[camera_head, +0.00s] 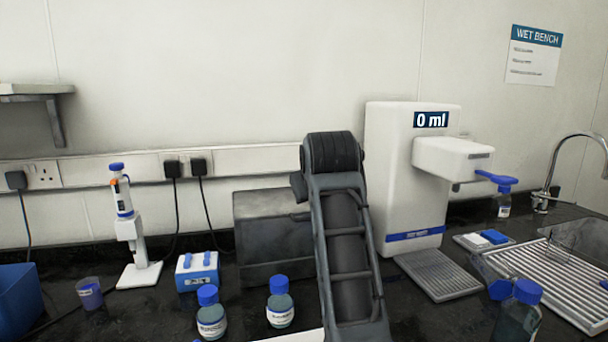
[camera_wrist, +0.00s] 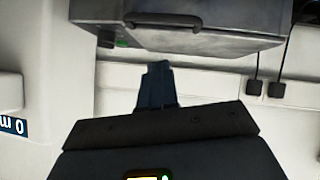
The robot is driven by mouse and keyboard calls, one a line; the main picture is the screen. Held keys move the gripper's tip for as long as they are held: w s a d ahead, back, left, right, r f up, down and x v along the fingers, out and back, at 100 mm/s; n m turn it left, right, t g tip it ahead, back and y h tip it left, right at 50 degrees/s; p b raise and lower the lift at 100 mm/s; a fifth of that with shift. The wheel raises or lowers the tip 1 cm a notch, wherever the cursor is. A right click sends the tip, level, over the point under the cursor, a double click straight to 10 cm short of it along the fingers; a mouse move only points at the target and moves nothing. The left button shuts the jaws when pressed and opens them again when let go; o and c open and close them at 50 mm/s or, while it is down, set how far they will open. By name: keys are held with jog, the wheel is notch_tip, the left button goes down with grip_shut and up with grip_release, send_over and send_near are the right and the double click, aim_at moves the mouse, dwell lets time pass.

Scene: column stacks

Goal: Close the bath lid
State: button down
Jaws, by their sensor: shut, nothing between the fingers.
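The bath is a dark grey box (camera_head: 262,232) on the bench against the wall in the head view, left of my arm, which hides its right part. In the wrist view, which is upside down, the bath (camera_wrist: 225,22) fills the top, with a dark bar handle (camera_wrist: 163,19) and a small green light beside it. I cannot tell clearly how far the lid stands open. My gripper (camera_wrist: 158,68) is shut and empty, its fingertips just short of the bath in the wrist picture; the gap in depth is unclear. The head view does not show the fingers clearly.
A white dispenser (camera_head: 405,160) reading 0 ml stands right of my arm. Blue-capped bottles (camera_head: 281,305) (camera_head: 211,315), a blue-and-white rack (camera_head: 197,272) and a pipette stand (camera_head: 135,240) are in front and left. Plugs with black cords (camera_head: 199,168) hang behind.

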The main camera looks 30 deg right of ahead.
jog(key=shift+m+y, duration=0.4)
jog(key=shift+y, duration=0.1)
jog(key=shift+s+d+f, duration=0.1)
jog(key=shift+d+f, duration=0.15)
jog(key=shift+f, duration=0.55)
jog(key=shift+d+f, duration=0.2)
jog(key=shift+f, duration=0.6)
jog(key=shift+s+d+f, duration=0.1)
jog(key=shift+d+f, duration=0.15)
jog(key=shift+f, duration=0.55)
jog(key=shift+f, duration=0.1)
